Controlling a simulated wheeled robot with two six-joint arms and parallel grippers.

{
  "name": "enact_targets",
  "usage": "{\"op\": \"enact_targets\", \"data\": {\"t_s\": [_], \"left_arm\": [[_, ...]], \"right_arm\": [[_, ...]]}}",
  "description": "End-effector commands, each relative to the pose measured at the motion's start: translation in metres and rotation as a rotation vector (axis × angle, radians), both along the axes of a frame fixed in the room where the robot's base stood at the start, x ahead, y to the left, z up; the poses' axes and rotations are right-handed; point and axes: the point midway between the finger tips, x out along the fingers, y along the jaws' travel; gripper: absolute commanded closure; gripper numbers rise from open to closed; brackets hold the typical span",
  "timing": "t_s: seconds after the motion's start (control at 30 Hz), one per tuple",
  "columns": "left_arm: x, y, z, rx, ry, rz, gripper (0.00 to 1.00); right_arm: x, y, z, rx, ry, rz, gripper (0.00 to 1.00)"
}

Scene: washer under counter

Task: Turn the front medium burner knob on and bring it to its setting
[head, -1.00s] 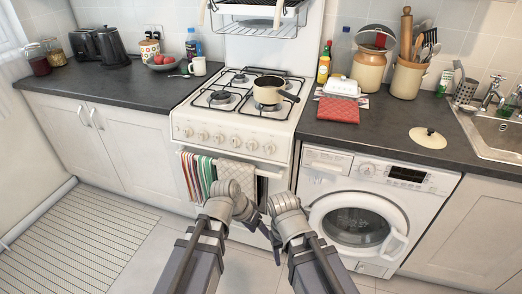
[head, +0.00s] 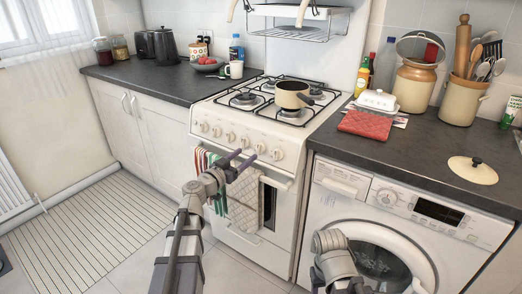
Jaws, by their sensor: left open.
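The white stove (head: 228,112) has a row of several round cream knobs (head: 231,137) along its front panel. I cannot tell from markings which knob serves the front medium burner. A front burner (head: 245,99) shows bare at the left of the hob. A cream saucepan (head: 291,95) stands on the right side of the hob. My left gripper (head: 240,160) is open and empty, in front of the panel by the middle and right knobs. I cannot tell if it touches one. My right arm's wrist (head: 334,262) is low before the washer; its fingers are not clear.
Striped and quilted towels (head: 243,200) hang on the oven handle just below my left gripper. The washing machine (head: 395,225) stands right of the stove. The counter (head: 345,145) holds a red cloth (head: 366,124), a butter dish and jars.

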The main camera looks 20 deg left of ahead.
Motion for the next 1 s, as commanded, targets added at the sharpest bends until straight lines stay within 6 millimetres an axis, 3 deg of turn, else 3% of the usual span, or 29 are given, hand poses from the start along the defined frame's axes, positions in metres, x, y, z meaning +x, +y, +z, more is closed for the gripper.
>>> {"op": "enact_targets", "data": {"t_s": [0.27, 0.6, 0.93, 1.0], "left_arm": [[0.022, -0.008, 0.000, -0.001, 0.001, -0.004, 0.33], [0.069, -0.025, 0.000, -0.001, 0.001, -0.003, 0.33], [0.073, -0.028, 0.000, -0.001, 0.001, -0.003, 0.33], [0.073, -0.028, 0.000, -0.001, 0.001, -0.003, 0.41]], "right_arm": [[0.000, 0.000, 0.000, 0.000, 0.000, 0.000, 0.42], [0.000, 0.000, 0.000, 0.000, 0.000, 0.000, 0.42], [0.000, 0.000, 0.000, 0.000, 0.000, 0.000, 0.42], [0.000, 0.000, 0.000, 0.000, 0.000, 0.000, 0.42]]}}
